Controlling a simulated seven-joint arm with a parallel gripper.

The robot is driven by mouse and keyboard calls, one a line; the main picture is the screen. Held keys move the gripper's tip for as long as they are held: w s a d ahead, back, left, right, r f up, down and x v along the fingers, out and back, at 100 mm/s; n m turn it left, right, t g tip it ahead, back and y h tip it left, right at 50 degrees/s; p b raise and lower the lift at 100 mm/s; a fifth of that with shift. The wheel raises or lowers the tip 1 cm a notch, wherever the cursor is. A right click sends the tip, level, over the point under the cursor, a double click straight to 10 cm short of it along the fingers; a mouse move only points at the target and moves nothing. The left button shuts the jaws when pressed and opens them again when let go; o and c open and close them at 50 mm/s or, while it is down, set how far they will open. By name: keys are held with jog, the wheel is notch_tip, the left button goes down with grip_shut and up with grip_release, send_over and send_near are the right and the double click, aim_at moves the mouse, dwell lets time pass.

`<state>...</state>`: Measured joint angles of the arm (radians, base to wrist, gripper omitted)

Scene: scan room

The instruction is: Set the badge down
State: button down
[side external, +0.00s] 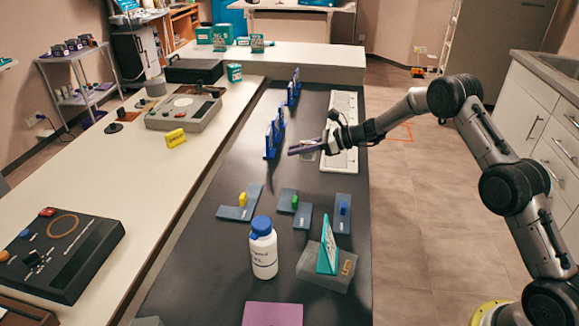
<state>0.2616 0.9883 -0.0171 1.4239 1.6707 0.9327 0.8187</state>
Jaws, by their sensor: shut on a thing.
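My gripper (318,145) is over the dark bench top, left of the white tray and right of the blue racks. It is shut on a thin, flat, dark purplish piece, which I take to be the badge (300,150). The badge lies roughly level and points left, apart from the blue racks. Its markings are too small to read. I cannot tell how high it is above the bench (225,170). The fingers hide part of it.
Blue racks (273,135) stand in a line left of my gripper. A long white tray (343,110) lies along the right edge. Nearer are grey blocks with coloured knobs (240,203), a white bottle (264,252), a teal card on a stand (327,250) and a purple mat (272,314).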

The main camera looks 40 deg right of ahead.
send_over(289, 175)
notch_tip(289, 175, down, 5)
jog(key=shift+f, duration=0.15)
jog(key=shift+w+f, duration=0.1)
jog(key=shift+f, duration=1.55)
jog(key=shift+f, duration=0.1)
jog(key=c, duration=0.8)
grip_release()
jog(key=shift+f, duration=0.1)
jog(key=shift+c, duration=0.2)
